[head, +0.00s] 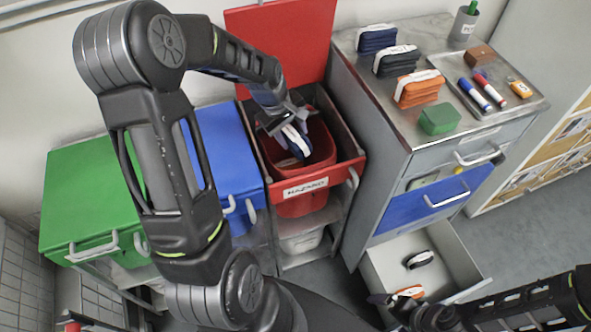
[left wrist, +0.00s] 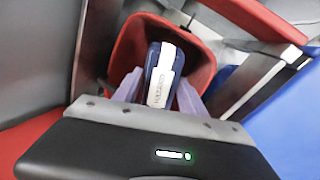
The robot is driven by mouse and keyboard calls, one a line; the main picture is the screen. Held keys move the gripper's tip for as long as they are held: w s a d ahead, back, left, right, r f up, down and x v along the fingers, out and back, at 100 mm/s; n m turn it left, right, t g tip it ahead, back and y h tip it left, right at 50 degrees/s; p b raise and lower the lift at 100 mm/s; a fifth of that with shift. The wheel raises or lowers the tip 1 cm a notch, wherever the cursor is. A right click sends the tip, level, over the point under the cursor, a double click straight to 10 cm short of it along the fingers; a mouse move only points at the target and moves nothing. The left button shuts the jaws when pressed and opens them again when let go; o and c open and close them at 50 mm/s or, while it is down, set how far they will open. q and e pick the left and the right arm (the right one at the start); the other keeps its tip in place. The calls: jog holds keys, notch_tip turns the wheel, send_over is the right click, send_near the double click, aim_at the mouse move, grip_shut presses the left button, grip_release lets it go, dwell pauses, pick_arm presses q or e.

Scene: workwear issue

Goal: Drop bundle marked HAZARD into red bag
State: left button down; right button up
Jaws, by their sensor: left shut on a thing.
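My left gripper (head: 285,122) is shut on a dark navy bundle with a white band (head: 296,139). The bundle hangs over the open mouth of the red bag (head: 320,143), which sits in a red-fronted bin labelled HAZARD (head: 305,188). In the left wrist view the navy bundle (left wrist: 160,75) is between the fingers, with the red bag (left wrist: 203,72) below and around it. The band carries small lettering, hard to read. My right gripper (head: 395,305) is low by the open drawer; its finger state is unclear.
The bin's red lid (head: 285,40) stands open. Blue (head: 228,155) and green (head: 92,190) bins are shut. Bundles, a green box (head: 440,119) and markers lie on the cabinet top. An open drawer (head: 455,262) holds a dark bundle (head: 420,259) and an orange bundle (head: 409,292).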

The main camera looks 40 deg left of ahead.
pick_arm(q)
jog(key=c, duration=0.6)
grip_release()
jog(key=shift+r, duration=0.15)
jog(key=v, duration=0.7)
jog(key=shift+s+r, duration=0.15)
jog(key=shift+r, duration=0.15)
jog(key=shift+f, duration=0.1)
